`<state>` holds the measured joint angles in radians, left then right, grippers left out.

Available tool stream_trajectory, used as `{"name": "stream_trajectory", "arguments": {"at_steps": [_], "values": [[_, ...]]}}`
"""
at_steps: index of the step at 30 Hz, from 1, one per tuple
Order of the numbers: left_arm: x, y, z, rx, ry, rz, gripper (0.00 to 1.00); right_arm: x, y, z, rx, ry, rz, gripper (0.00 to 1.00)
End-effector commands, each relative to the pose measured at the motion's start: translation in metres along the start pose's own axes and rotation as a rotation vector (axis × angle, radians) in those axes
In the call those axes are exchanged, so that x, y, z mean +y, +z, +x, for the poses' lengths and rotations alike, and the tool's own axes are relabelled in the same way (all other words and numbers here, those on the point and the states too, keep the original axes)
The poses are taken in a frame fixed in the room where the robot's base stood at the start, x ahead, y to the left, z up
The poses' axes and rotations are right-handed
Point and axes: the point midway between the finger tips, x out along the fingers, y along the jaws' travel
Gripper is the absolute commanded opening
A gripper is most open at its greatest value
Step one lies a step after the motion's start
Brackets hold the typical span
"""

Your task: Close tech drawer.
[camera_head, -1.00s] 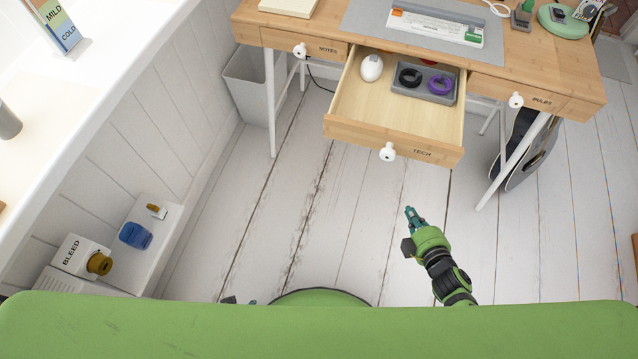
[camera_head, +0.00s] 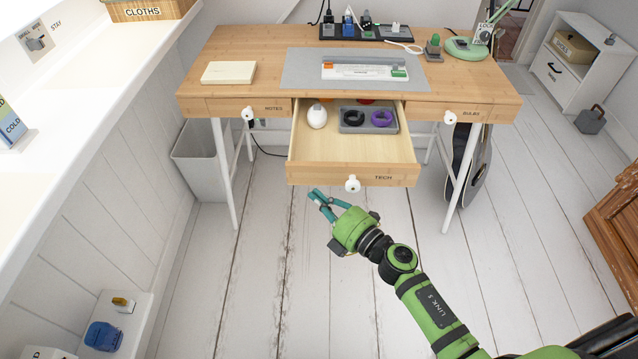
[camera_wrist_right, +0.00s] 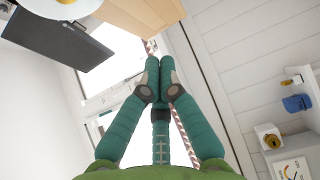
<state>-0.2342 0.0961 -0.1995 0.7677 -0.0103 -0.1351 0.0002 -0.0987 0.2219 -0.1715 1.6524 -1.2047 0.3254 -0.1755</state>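The tech drawer (camera_head: 320,174) is pulled well out from the middle of the wooden desk (camera_head: 250,60). Its front carries the label TECH and a white round knob (camera_head: 352,184). Inside lie a white mouse (camera_head: 316,116) and a grey tray (camera_head: 396,127) with a black coil (camera_head: 353,118) and a purple coil (camera_head: 381,118). My right gripper (camera_head: 314,192) is in front of and below the drawer front, left of the knob, and looks empty. In the right wrist view its fingertips (camera_wrist_right: 160,65) are together. I cannot tell whether it touches the drawer. My left gripper is out of view.
The notes drawer (camera_head: 225,106) and rules drawer (camera_head: 480,112) are shut. A waste bin (camera_head: 200,160) stands under the desk's left side, and a guitar (camera_head: 470,165) leans at the right. A white cabinet (camera_head: 575,65) is at the back right. The plank floor before the desk is clear.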

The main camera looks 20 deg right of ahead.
Motion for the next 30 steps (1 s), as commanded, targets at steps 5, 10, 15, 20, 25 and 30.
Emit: {"name": "stream_trajectory", "arguments": {"at_steps": [5, 10, 15, 20, 25, 30], "values": [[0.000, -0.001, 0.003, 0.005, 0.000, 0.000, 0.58, -0.001, 0.018, 0.021, -0.002, 0.000, -0.001, 0.00], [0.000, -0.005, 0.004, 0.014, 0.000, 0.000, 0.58, -0.001, 0.027, 0.030, -0.001, 0.000, 0.001, 0.00], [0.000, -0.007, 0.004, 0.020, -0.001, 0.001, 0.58, -0.001, 0.028, 0.031, -0.001, -0.001, 0.002, 0.00], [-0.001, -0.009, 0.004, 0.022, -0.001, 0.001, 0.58, -0.001, 0.028, 0.031, -0.001, -0.001, 0.002, 0.00], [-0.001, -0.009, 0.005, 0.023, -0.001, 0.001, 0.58, -0.001, 0.030, 0.033, 0.000, -0.001, 0.001, 0.00], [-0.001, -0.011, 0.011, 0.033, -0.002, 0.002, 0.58, -0.003, 0.042, 0.045, 0.000, 0.000, -0.001, 0.00]]}}
